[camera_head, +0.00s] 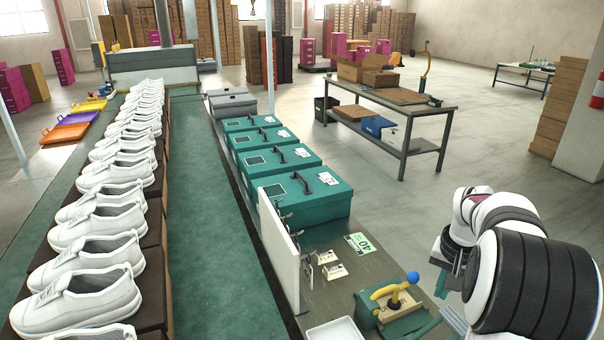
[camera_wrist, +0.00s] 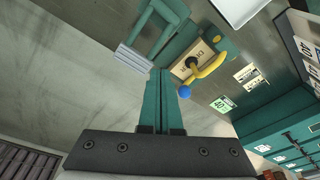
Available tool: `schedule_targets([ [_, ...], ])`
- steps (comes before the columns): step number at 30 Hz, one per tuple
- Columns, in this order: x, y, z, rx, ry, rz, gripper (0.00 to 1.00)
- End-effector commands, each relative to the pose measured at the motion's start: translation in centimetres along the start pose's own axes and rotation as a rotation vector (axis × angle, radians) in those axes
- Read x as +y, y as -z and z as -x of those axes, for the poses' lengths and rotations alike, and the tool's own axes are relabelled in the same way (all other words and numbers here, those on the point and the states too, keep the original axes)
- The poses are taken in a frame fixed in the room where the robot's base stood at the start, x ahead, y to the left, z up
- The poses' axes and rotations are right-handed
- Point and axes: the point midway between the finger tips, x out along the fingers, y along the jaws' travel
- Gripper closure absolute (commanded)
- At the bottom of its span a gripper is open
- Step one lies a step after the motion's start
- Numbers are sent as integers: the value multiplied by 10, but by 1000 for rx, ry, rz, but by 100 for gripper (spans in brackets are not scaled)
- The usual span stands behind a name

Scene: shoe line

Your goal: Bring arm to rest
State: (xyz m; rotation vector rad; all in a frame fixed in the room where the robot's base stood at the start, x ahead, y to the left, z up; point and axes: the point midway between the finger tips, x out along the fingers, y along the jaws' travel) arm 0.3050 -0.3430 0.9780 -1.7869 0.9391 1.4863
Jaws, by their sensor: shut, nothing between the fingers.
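My arm is at the right of the head view, bent, with its gripper (camera_head: 447,254) hanging beyond the bench's right edge, partly hidden by my own arm links. In the wrist view my gripper (camera_wrist: 161,72) shows two teal fingers pressed side by side, shut and empty. Beneath and beyond the fingertips is the bench (camera_head: 345,290) with a yellow-handled device (camera_head: 396,295) that has a blue ball on its end. The same yellow lever shows in the wrist view (camera_wrist: 209,69), apart from the fingers.
White shoes (camera_head: 88,255) line the conveyor at far left. A white tray (camera_head: 336,330) and a green "40" card (camera_head: 360,243) lie on the bench. A work table (camera_head: 400,97) stands behind. Open floor lies between.

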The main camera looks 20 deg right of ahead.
Motion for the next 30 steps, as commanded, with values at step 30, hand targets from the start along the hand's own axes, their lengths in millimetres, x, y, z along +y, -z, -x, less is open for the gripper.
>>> schedule_targets([
  [30,-62,-403,90,-298,126,493,100],
])
